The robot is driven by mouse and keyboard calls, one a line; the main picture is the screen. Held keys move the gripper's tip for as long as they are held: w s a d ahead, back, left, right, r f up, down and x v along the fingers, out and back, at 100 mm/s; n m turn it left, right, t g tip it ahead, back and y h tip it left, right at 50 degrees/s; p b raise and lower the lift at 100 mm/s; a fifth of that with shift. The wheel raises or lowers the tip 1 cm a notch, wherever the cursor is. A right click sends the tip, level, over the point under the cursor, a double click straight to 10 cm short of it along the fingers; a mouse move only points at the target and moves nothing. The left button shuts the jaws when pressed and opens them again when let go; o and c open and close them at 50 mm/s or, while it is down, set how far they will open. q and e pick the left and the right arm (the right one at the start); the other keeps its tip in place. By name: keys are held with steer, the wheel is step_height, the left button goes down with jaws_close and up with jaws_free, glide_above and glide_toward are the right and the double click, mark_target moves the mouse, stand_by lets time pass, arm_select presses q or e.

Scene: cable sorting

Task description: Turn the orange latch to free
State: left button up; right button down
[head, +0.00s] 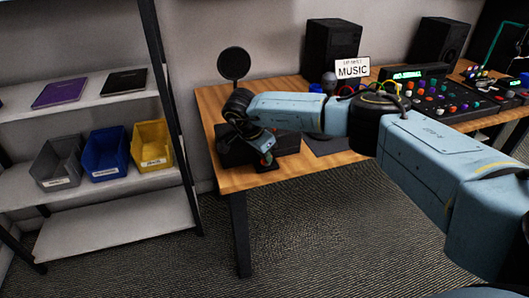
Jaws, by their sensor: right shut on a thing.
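My right arm reaches in from the right across the desk. Its gripper (266,158) points down at the front left of the desk, beside a dark box-like device (288,146). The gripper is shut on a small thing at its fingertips. A small orange-red patch shows there, which fits the orange latch, but the fingers hide most of it and its turn angle cannot be made out. My left gripper is not in view.
The wooden desk (235,180) carries a round black pop filter (234,63), a speaker (332,50), a MUSIC sign (352,68) and a mixer (440,100). Left, a shelf holds grey (57,162), blue (106,152) and yellow (153,146) bins.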

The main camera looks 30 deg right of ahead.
stand_by(0.4)
steer(key=c, duration=1.5)
jaws_free()
